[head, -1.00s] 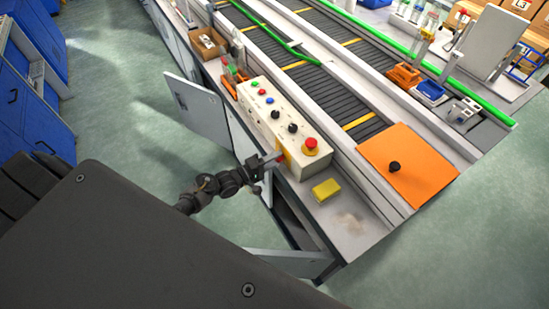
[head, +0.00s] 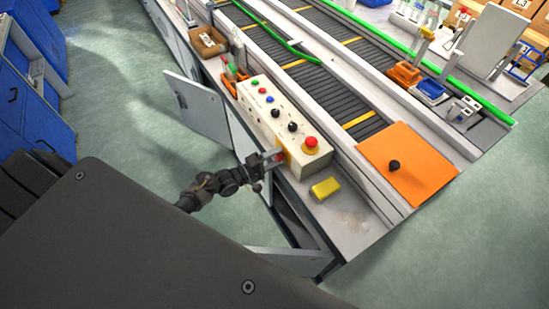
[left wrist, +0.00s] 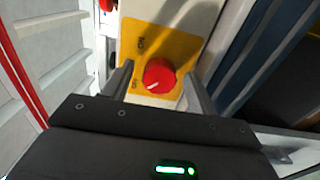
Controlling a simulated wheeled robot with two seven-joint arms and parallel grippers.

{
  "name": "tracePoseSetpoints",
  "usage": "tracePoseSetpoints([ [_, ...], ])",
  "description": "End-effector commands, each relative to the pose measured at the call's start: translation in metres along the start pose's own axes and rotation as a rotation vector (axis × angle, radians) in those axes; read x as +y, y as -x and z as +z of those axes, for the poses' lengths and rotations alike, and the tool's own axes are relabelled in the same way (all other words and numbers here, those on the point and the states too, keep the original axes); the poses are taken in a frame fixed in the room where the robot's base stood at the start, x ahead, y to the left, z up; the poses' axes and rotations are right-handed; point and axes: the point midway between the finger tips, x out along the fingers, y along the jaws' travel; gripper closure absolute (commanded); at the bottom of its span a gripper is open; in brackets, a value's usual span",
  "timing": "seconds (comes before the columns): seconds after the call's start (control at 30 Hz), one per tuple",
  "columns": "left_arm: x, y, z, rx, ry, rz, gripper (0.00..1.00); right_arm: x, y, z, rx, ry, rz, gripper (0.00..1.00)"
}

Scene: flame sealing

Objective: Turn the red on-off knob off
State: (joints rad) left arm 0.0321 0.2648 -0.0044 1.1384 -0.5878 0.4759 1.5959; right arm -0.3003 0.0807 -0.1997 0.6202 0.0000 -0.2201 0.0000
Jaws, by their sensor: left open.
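ON and OFF labels are printed to the left of the knob. A short white mark shows on the knob's lower left edge. My left gripper (left wrist: 158,92) is open, with one finger on each side of the knob; I cannot tell whether they touch it. In the head view my left gripper (head: 274,158) is at the near end of the control box (head: 265,110) and mostly hides the knob. My right gripper is not in view.
A red emergency button (head: 311,142) and several small knobs and buttons stand on the box top. A yellow block (head: 325,188) lies on the bench nearby. An open cabinet door (head: 198,108) stands left of the bench. The conveyor (head: 330,75) runs behind the box.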

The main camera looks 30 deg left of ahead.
Motion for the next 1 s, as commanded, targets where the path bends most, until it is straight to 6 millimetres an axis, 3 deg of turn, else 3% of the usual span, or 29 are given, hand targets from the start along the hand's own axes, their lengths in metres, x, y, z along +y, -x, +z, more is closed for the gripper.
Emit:
tracePoseSetpoints([
  [0.27,-0.002,0.014,0.000,0.000,0.000,-0.001,0.42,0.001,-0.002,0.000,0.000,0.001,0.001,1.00],
  [0.7,-0.002,0.094,0.000,0.000,-0.001,-0.001,0.42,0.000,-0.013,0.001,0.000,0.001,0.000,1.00],
  [1.0,0.000,0.108,0.000,0.000,0.000,0.000,0.42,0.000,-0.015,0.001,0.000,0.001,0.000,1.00],
])
